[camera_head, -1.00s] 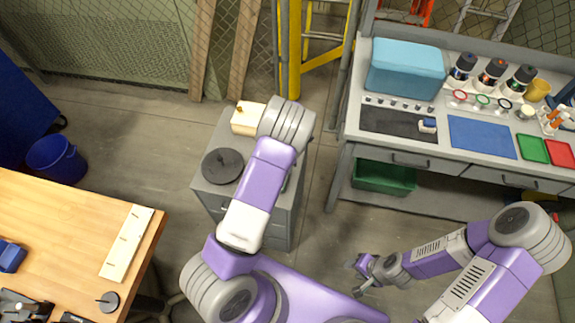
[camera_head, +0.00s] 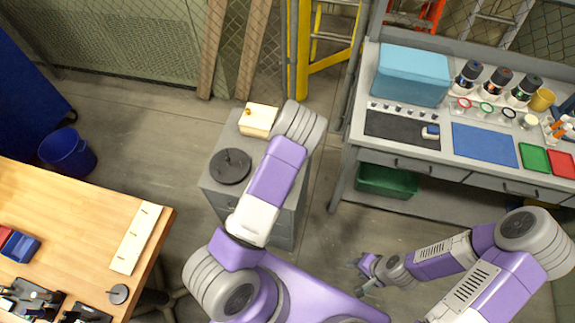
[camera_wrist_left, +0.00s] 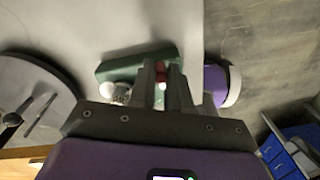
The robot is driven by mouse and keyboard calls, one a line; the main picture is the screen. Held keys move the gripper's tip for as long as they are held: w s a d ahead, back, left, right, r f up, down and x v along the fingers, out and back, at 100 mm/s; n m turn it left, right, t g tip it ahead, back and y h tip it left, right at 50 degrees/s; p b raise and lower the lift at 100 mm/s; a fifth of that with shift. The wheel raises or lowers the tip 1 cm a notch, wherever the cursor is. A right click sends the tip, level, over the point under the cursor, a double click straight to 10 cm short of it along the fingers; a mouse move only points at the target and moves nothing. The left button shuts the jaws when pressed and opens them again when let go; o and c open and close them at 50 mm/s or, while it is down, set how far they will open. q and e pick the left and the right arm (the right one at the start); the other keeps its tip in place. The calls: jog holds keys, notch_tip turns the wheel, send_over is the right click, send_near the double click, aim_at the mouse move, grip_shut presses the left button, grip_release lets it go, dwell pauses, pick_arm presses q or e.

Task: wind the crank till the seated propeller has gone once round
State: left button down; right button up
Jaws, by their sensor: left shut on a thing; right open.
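My left gripper (camera_wrist_left: 165,78) is shut on a small red part (camera_wrist_left: 160,73) at a green block (camera_wrist_left: 120,69) on the grey cabinet top. I cannot tell for certain whether the red part is the crank's handle. In the head view my own arm hides this gripper and the block. A dark round disc (camera_head: 230,166) with a short upright post lies on the cabinet; a dark round thing (camera_wrist_left: 62,72) also shows in the left wrist view. I cannot clearly make out the seated propeller. My right gripper (camera_head: 364,270) is open and empty, low over the floor, away from the cabinet.
A pale box (camera_head: 259,120) with an orange knob stands at the cabinet's back edge. A wooden table (camera_head: 75,215) with a pegged board (camera_head: 136,238) is at left. A grey workbench (camera_head: 352,120) with a blue case (camera_head: 412,75) is at right. Floor between is clear.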

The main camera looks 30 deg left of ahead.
dwell(0.5)
pick_arm(q)
jog(key=c, duration=1.1)
grip_release()
jog(key=r, duration=0.4)
jog(key=r+p, duration=0.1)
jog(key=r, duration=0.2)
jog(key=shift+a+r, duration=0.2)
jog(key=shift+r, duration=0.15)
